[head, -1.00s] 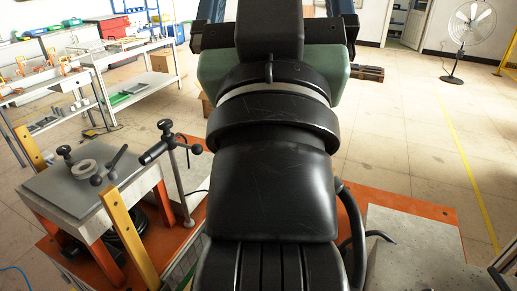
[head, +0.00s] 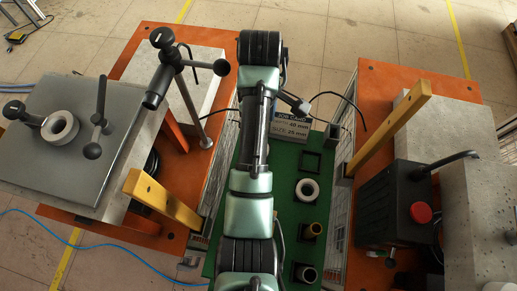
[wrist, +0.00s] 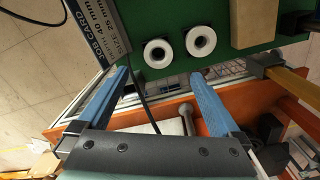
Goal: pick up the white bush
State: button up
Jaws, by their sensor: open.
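In the head view a white bush (head: 306,189), a short thick ring, lies on the green board (head: 270,178) right of my arm. Another white ring (head: 60,127) sits on the grey plate of the left machine. The wrist view shows two white bushes side by side on the green board, the left one (wrist: 158,52) and the right one (wrist: 200,40); I cannot tell which matches the head view. My gripper (wrist: 160,73) is open, its blue fingers wide apart and empty, with the bushes beyond the fingertips. In the head view my arm hides part of the board.
A job card (head: 290,126) stands at the board's far end, with a black square frame (head: 310,162) near it. A brass-coloured bush (head: 313,230) lies nearer. A handled fixture (head: 160,80) stands left.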

notch_tip(320, 180, down, 11)
jog(key=shift+w+r+p, duration=0.1)
jog(key=shift+p, duration=0.2)
jog(key=shift+c, duration=0.2)
jog(key=c, duration=1.5)
jog(key=shift+c, duration=0.2)
jog(key=shift+r, duration=0.1)
